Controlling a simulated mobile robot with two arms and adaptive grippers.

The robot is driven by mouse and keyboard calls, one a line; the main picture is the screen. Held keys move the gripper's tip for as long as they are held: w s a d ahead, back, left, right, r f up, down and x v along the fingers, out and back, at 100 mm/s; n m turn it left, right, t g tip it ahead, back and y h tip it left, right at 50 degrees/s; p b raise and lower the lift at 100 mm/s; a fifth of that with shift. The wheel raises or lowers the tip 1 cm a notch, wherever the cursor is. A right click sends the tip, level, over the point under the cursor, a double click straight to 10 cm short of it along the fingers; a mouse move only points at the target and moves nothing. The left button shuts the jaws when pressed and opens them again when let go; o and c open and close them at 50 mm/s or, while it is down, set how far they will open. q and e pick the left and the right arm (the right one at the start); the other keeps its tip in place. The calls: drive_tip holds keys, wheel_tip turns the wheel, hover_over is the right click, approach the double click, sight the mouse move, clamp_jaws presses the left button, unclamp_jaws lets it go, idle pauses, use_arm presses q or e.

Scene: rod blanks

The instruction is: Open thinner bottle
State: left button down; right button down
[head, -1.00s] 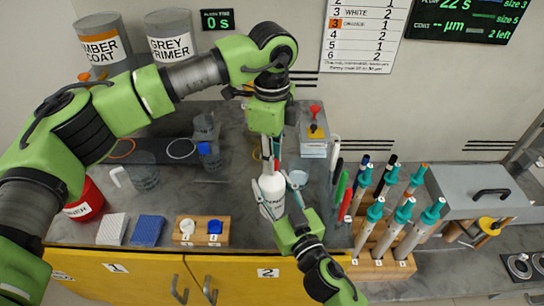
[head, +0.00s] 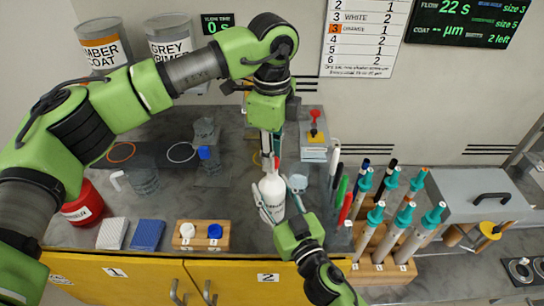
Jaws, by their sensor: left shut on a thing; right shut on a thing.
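The white thinner bottle (head: 272,200) stands upright on the grey bench near its front edge, with its label partly hidden. My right gripper (head: 277,208) comes from the front and is shut on the bottle's body, one finger on each side. My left gripper (head: 270,160) points down from above the bottle. It is shut on a small red cap (head: 277,162) just over the bottle's top. The fingers partly hide the cap and neck, so I cannot tell clearly whether cap and neck touch.
A wooden block with white and blue caps (head: 201,235) stands left of the bottle. A clear jug (head: 143,182) and red can (head: 83,204) are farther left. A rack (head: 378,268) of teal-topped tools and several pens stand close on the right.

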use_arm(q)
drive_tip(key=shift+r, duration=0.15)
drive_tip(key=shift+r, duration=1.9)
use_arm(e)
drive_tip(key=c, duration=1.1)
unclamp_jaws()
drive_tip(key=shift+o, duration=0.2)
